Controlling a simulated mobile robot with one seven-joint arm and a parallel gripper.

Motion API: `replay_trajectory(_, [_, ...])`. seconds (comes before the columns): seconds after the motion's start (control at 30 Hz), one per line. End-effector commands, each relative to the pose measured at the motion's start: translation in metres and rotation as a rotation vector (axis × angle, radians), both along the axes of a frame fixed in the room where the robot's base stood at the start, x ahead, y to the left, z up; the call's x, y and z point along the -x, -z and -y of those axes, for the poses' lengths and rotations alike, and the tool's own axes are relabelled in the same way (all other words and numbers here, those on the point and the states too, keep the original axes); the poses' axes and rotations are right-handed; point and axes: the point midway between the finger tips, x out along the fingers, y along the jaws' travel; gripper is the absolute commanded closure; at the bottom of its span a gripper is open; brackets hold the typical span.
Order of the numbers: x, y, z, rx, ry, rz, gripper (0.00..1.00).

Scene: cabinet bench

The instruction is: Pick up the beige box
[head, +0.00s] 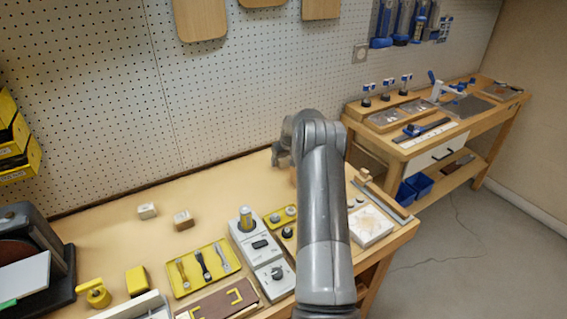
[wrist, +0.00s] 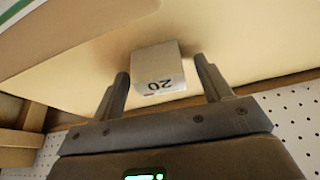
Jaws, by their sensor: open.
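A beige box (wrist: 158,68) with a white label face reading "20" is in the wrist view, resting on the pale bench top. My gripper (wrist: 161,75) is open, with one finger on each side of the box. A gap shows between the box and each finger, so they look apart. In the head view my gripper (head: 282,155) is low over the back of the bench, near the pegboard. My arm covers most of that spot, and I cannot make out the box there.
Two small blocks, one whitish (head: 147,210) and one brown-topped (head: 183,220), stand on the bench at left. A yellow tool tray (head: 203,268), a grey control unit (head: 256,246) and a white tray (head: 370,226) lie nearer. The pegboard (head: 110,110) rises behind.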

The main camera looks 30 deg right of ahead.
Motion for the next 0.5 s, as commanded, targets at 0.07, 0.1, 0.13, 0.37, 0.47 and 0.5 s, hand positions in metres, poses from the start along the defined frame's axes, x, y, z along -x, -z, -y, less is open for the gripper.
replay_trajectory(0.07, [-0.0006, 0.0013, 0.0001, 0.0, 0.0, 0.0, 0.29])
replay_trajectory(0.1, [-0.0006, 0.0013, 0.0001, 0.0, 0.0, 0.0, 0.29])
replay_trajectory(0.13, [-0.0006, 0.001, 0.0001, 0.0, 0.0, 0.0, 0.29])
replay_trajectory(0.37, [-0.0005, 0.001, -0.0001, 0.0, 0.0, 0.0, 0.41])
replay_trajectory(0.47, [-0.0006, 0.0008, -0.0001, 0.0, 0.0, 0.0, 0.49])
replay_trajectory(0.5, [-0.0006, 0.0008, -0.0001, 0.0, 0.0, 0.0, 0.52])
